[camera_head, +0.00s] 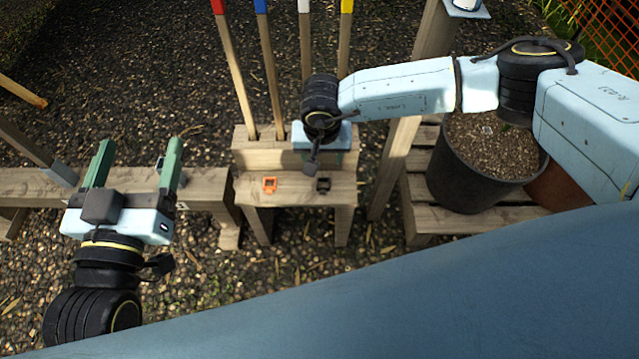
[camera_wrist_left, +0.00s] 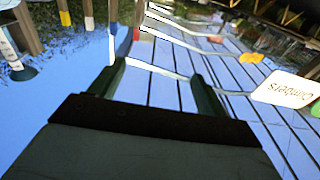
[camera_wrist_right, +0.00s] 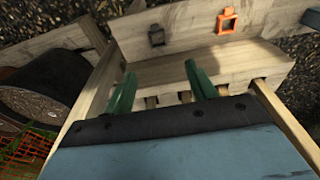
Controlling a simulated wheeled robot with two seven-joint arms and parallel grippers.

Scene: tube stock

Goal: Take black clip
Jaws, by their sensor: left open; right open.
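A small black clip (camera_head: 323,185) rests on the front ledge of a wooden stand (camera_head: 295,194), right of an orange clip (camera_head: 269,185). In the right wrist view the black clip (camera_wrist_right: 157,35) shows on the ledge beyond the fingertips. My right gripper (camera_head: 322,158) is open and empty above the stand, behind the black clip in the head view; its fingers are largely hidden there by the wrist. In its wrist view, my right gripper (camera_wrist_right: 160,70) spans bare wood, apart from the clip. My left gripper (camera_head: 140,147) is open and empty, well left of the stand.
Several upright wooden poles with coloured ends, such as a blue-ended pole (camera_head: 266,70), stand behind the ledge. A black pot of soil (camera_head: 460,180) and a slanting post (camera_head: 398,150) are on the right. A low wooden beam (camera_head: 205,190) lies by my left gripper.

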